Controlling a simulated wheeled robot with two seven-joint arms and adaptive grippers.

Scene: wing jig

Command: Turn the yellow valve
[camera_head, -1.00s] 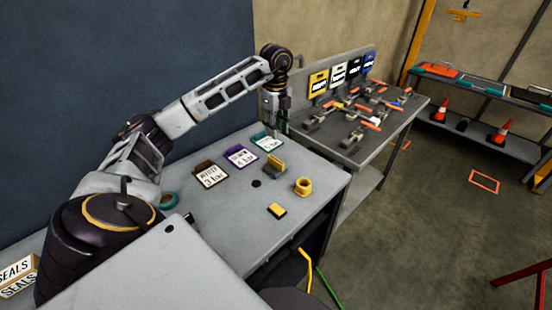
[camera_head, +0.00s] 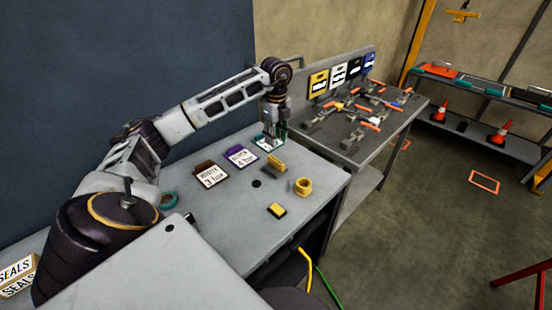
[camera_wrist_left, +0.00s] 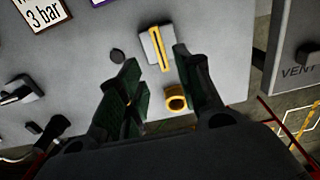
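A yellow upright bar on a small grey base (camera_head: 276,163), which looks like the yellow valve, stands on the grey bench. In the left wrist view the yellow bar (camera_wrist_left: 160,47) lies ahead of the fingers, near the top middle. A yellow ring (camera_head: 302,187) sits nearby; it also shows between the fingertips in the left wrist view (camera_wrist_left: 176,102). My left gripper (camera_head: 270,140) is over the teal-edged card, behind the bar and apart from it. Its dark green fingers (camera_wrist_left: 156,72) are spread with nothing held. My right gripper is not in view.
Several labelled cards, such as the brown-edged one (camera_head: 211,174), lie along the bench (camera_head: 235,200). A yellow and black block (camera_head: 277,210) lies near the front edge. A second table (camera_head: 352,152) with clamps stands to the right. A teal roll (camera_head: 168,199) is near my arm.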

